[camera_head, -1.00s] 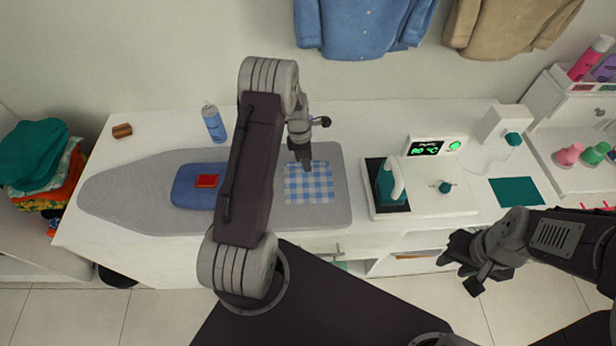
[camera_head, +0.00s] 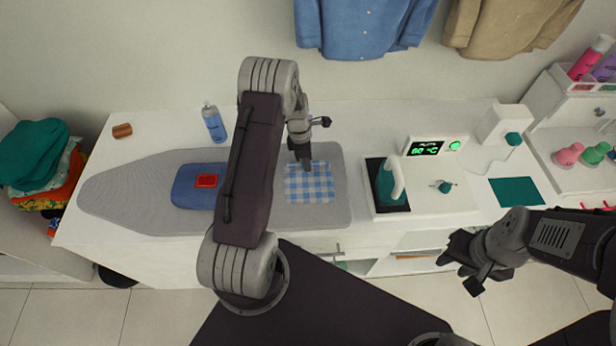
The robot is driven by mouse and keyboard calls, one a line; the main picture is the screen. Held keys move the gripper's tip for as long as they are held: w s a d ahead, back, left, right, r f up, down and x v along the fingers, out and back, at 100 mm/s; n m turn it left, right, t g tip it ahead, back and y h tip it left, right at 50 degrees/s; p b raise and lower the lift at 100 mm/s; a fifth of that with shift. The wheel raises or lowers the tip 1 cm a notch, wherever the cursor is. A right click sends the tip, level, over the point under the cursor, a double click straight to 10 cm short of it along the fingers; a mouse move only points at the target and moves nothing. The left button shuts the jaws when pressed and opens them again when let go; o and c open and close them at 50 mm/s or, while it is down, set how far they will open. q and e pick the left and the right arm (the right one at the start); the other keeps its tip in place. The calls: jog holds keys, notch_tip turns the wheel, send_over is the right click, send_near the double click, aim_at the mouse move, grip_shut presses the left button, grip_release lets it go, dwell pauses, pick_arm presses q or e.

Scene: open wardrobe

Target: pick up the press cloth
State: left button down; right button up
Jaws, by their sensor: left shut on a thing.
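The press cloth, blue and white checked (camera_head: 311,186), lies flat on the right part of the grey ironing board (camera_head: 120,190). My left gripper (camera_head: 306,167) points down at the cloth's far edge and is shut on it there. Its fingertips are small in the picture and partly hidden by the wrist. My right gripper (camera_head: 458,268) hangs in front of the counter on the right, away from the cloth; its finger gap is hard to make out.
A folded blue garment with a red patch (camera_head: 207,181) lies on the board, partly behind my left arm. A spray bottle (camera_head: 213,123) stands behind the board. A steam station with a green iron (camera_head: 389,186) is right of it. A teal mat (camera_head: 516,191) lies further right.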

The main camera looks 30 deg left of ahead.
dwell(0.3)
pick_arm(q)
jog(key=shift+r, duration=0.5)
notch_tip(320, 180, up, 3)
jog(key=shift+w+f+b, duration=0.1)
jog(key=shift+f+b, duration=0.05)
jog(key=shift+b, duration=0.2)
jog(key=d+r+b, duration=0.1)
jog(key=d+r, duration=0.6)
jog(key=d, duration=0.4)
jog(key=shift+d+r, duration=0.2)
jog(key=shift+d, duration=0.15)
